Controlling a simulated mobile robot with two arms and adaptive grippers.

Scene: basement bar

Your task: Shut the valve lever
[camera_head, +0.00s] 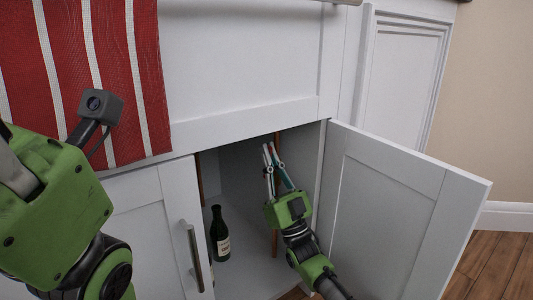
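My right gripper (268,152) reaches into the open cabinet (240,180), with its fingers pointing up near the top of the opening. Small red and teal parts show at its slim fingers. I cannot tell whether they belong to the valve lever, and I cannot make out a valve lever clearly. Whether the fingers touch or hold anything is too small to tell. My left arm's green wrist part, with a small camera on it, fills the left side of the view. Its fingertips do not show.
A dark bottle (219,234) stands inside the cabinet, left of my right gripper. The right cabinet door (394,208) is swung open beside my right arm. The left door (150,220) is closed. A red striped cloth (120,60) hangs at the upper left.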

